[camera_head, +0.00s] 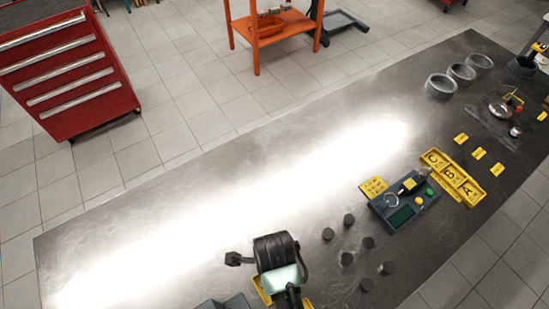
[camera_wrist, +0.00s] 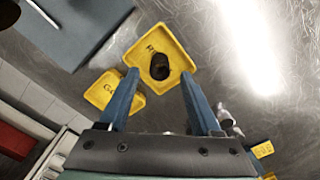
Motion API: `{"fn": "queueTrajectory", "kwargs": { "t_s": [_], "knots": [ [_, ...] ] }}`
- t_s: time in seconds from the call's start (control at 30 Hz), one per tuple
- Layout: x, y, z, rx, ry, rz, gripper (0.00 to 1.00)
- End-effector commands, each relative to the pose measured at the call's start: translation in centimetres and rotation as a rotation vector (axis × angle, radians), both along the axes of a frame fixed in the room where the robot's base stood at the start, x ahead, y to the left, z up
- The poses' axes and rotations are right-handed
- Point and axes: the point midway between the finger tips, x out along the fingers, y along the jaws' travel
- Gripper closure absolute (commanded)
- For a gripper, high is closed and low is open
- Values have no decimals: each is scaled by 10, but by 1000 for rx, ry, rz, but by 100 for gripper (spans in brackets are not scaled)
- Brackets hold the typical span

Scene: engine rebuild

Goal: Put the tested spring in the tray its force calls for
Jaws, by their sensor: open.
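My gripper (camera_wrist: 160,78) is open, with its two blue fingers apart, above a yellow tray (camera_wrist: 178,42) whose label starts with "R". A short dark cylinder (camera_wrist: 160,67), seemingly the spring, is in that tray, seen between the fingertips; neither finger visibly touches it. A second yellow tray (camera_wrist: 97,95), its label starting with "G", is beside it, partly behind the left finger. In the head view my gripper (camera_head: 287,280) is low at the bottom edge and hides most of these trays; a yellow edge (camera_head: 260,290) shows. The tester (camera_head: 403,202) with its dark display stands to the right.
Several dark cylinders (camera_head: 347,258) stand between my gripper and the tester. Yellow A, B, C compartments (camera_head: 453,178) lie beyond it, with grey rings (camera_head: 440,86) farther back. A blue-grey block (camera_wrist: 78,28) is near the trays. The bench's left half (camera_head: 120,245) is clear.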

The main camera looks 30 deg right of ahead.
Motion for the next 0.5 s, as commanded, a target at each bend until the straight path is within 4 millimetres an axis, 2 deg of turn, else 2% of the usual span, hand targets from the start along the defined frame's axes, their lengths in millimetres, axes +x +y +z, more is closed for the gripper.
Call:
{"fn": "queueTrajectory", "kwargs": {
  "t_s": [0.1, 0.3, 0.5],
  "knots": [
    [2, 0, 27, -1, -6, 0, 35],
    [1, 0, 66, -1, -4, 0, 35],
    [1, 0, 86, 1, -1, 0, 35]
  ]
}}
